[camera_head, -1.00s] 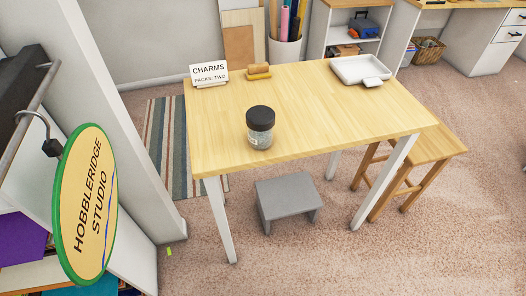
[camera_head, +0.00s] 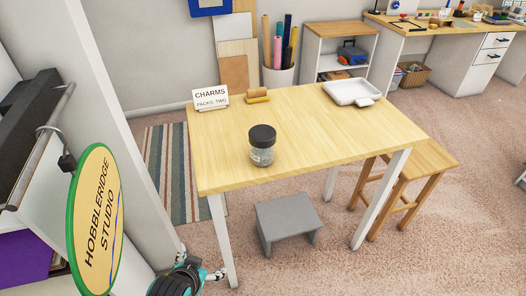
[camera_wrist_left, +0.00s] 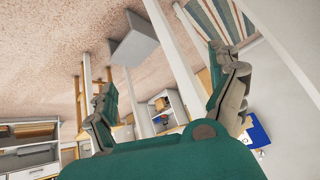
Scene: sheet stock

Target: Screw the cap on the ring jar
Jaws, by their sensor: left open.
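The ring jar (camera_head: 262,154) is a clear, squat jar with a pale label, upright near the front edge of the wooden table. My left gripper (camera_head: 187,274), teal and dark, is low at the bottom of the head view, below and left of the table and well apart from the jar. In the left wrist view its two fingers (camera_wrist_left: 168,100) are spread wide with nothing between them. My right gripper is not in view.
The table (camera_head: 340,135) holds a CHARMS card (camera_head: 210,98), a wooden block piece (camera_head: 257,95) and a white tray (camera_head: 352,92) along the back. A grey step stool (camera_head: 288,220), a wooden stool (camera_head: 410,180) and a hanging oval sign (camera_head: 95,220) stand around.

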